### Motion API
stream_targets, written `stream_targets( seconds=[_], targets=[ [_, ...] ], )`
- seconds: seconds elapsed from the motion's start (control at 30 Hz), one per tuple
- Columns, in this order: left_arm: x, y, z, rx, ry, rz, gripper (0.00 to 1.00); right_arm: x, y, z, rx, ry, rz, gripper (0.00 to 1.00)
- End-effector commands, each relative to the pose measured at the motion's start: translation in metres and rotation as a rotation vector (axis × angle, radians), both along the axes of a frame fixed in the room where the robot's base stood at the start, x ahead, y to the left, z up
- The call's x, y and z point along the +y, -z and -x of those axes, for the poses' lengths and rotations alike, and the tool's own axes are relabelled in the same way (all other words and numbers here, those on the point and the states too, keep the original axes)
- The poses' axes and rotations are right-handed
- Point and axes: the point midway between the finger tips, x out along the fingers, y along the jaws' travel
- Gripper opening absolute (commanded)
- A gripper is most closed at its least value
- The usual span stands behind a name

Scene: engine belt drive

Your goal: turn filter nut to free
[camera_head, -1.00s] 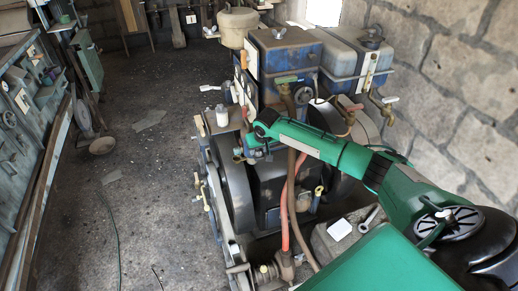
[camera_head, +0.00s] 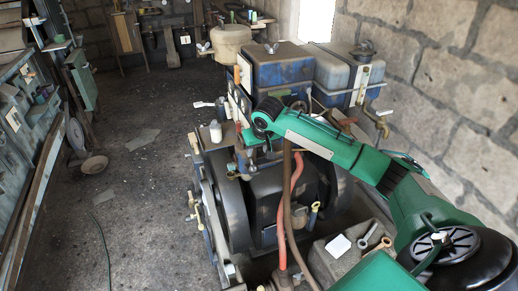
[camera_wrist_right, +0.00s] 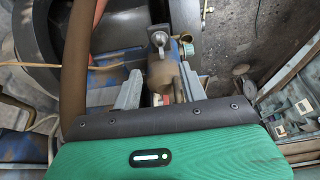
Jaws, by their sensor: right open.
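The engine (camera_head: 275,190) fills the middle of the head view, with blue tanks (camera_head: 285,65) on top. My right arm reaches in from the right, and my right gripper (camera_head: 243,165) is at the engine's upper left side, small and partly hidden. In the right wrist view its two grey fingers (camera_wrist_right: 160,92) are apart. A brown cylindrical fitting (camera_wrist_right: 162,70) with a ball-ended metal piece on top stands between and just beyond them. I cannot tell whether the fingers touch it, or whether it carries the filter nut. My left gripper is not in view.
A brown hose (camera_wrist_right: 77,70) runs close beside the gripper in the wrist view. A red hose (camera_head: 291,200) hangs down the engine front. A beige canister (camera_head: 232,46) stands behind.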

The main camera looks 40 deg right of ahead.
Motion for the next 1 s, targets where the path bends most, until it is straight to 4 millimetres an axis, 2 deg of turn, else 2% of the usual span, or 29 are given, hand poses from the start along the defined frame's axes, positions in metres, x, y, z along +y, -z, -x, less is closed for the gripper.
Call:
stream_targets(
  seconds=[0.1, 0.23, 0.77, 0.87, 1.0],
  targets=[
    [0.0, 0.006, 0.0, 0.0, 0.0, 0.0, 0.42, 0.001, -0.014, 0.005, -0.002, -0.001, 0.0, 0.43],
    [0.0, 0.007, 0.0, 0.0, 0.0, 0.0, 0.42, 0.002, -0.022, 0.009, 0.001, 0.0, 0.0, 0.43],
    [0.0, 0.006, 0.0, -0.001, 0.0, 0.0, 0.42, 0.002, -0.024, 0.01, 0.001, 0.0, 0.0, 0.43],
    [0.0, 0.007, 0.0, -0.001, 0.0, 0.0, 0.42, 0.006, -0.021, 0.011, 0.003, -0.009, 0.0, 0.43],
    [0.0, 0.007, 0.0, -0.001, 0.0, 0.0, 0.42, 0.031, 0.005, 0.023, 0.016, -0.074, 0.004, 0.43]
  ],
)
